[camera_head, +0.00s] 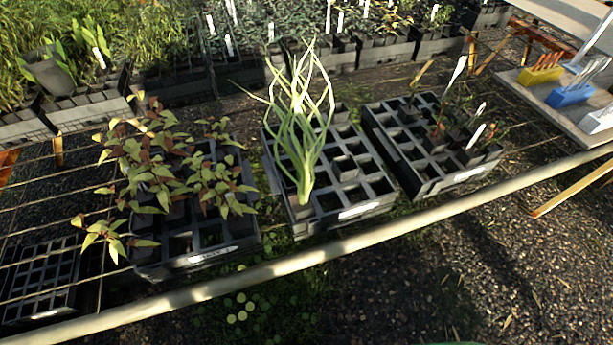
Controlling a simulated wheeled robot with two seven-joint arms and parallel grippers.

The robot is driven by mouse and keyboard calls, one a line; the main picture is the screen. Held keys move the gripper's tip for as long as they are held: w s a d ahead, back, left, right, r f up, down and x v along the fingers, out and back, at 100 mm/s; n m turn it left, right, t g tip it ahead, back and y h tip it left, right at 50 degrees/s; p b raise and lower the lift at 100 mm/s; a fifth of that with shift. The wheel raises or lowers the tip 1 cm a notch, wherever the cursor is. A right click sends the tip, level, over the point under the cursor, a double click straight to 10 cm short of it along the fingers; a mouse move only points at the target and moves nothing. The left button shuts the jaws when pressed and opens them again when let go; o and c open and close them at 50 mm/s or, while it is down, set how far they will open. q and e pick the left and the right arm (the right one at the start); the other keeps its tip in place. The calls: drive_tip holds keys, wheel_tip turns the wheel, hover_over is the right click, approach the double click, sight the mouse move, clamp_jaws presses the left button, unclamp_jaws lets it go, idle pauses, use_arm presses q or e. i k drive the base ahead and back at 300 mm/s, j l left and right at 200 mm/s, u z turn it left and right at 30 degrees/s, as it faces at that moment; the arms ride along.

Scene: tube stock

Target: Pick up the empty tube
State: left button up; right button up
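Neither of my grippers shows in the head view. The middle black tray (365,209) has square cells, many of them bare. A black square tube (345,168) with no plant in it appears to sit in a cell right of the tray's centre. A tall onion-like plant (303,150) stands in a tube at the tray's near left corner. The left tray (205,257) holds several red-green leafy plants (160,165) and some bare cells. The right tray (465,176) holds dark seedlings and white labels. Whether other tubes are empty is too dark to tell.
The trays rest on a wire rack with a pale front rail (290,266). An empty black tray (40,280) is at the lower left. Yellow (541,75) and blue (570,95) label holders stand on a bench at right. Dense plant trays fill the back. Gravel lies in front.

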sight(289, 186)
drive_tip(key=k+l, duration=0.1)
drive_tip(key=l, duration=0.3)
drive_tip(key=k+l, duration=0.1)
drive_tip(key=l, duration=0.25)
drive_tip(key=k+l, duration=0.1)
drive_tip(key=l, duration=0.3)
drive_tip(key=k+l, duration=0.15)
drive_tip(key=l, duration=0.25)
drive_tip(key=i+u, duration=0.05)
